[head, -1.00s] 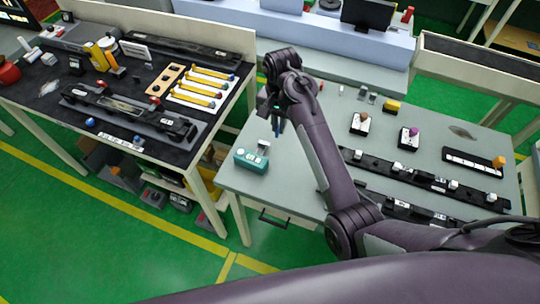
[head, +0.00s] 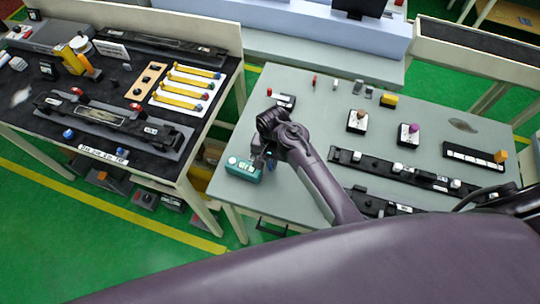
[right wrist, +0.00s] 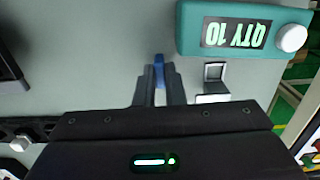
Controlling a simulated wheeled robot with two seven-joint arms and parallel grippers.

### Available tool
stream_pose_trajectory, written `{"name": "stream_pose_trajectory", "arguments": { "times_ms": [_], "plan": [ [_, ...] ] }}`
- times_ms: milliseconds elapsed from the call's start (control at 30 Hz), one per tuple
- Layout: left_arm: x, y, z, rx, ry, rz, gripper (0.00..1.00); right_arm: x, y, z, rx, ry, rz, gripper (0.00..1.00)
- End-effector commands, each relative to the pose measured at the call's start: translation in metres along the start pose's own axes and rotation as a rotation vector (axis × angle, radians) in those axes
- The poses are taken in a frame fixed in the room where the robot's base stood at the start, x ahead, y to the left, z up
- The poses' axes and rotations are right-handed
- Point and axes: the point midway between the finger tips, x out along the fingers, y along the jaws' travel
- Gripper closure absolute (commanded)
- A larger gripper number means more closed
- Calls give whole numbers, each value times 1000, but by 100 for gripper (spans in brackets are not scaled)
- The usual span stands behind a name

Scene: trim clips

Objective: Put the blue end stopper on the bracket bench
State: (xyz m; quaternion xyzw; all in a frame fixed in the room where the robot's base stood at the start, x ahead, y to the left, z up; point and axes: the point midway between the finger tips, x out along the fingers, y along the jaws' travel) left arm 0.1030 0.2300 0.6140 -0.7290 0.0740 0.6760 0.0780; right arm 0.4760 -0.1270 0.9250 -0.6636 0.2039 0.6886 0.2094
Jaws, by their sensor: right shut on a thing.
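My right gripper (right wrist: 158,85) is shut on a small blue piece, the blue end stopper (right wrist: 158,66), which shows between its fingertips over a grey tabletop. In the head view this gripper (head: 268,163) is beside the teal box (head: 243,169), near the front left corner of the grey bench (head: 300,190). The teal box (right wrist: 186,28) in the right wrist view has a "QTY 10" display and a white knob. A second bench with a black top (head: 30,120) stands at the left. I cannot tell from labels which is the bracket bench. My left gripper is out of view.
The black-topped bench holds a long dark fixture (head: 110,122), yellow-handled tools (head: 188,84) and a blue knob (head: 68,134). On the grey bench are button boxes (head: 357,121) and long black rails (head: 400,172). A green floor gap separates the benches.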

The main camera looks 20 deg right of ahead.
Motion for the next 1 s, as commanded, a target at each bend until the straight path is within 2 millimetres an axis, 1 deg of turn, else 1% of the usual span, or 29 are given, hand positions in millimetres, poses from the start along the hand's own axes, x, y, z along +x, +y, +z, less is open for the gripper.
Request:
{"name": "stream_pose_trajectory", "arguments": {
  "times_ms": [133, 200, 300, 333, 500, 800, 900, 1000],
  "plan": [
    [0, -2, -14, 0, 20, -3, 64, 0, 0, 0, 0, 0, -1, 100],
    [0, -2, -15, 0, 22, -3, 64, 1, 0, 0, 0, 0, 0, 100],
    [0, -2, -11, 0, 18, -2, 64, 4, 0, 0, 1, -1, 1, 100],
    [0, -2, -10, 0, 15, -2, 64, 4, 0, 0, 1, -1, 0, 89],
    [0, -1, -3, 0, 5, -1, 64, 4, 0, 0, 1, 0, 0, 69],
    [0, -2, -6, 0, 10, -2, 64, 2, 0, 0, 1, 0, -1, 69],
    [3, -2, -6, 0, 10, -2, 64, -5, -1, -1, 1, 1, -3, 69],
    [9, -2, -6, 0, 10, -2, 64, -21, -1, -1, 3, 3, -5, 69]
  ]
}}
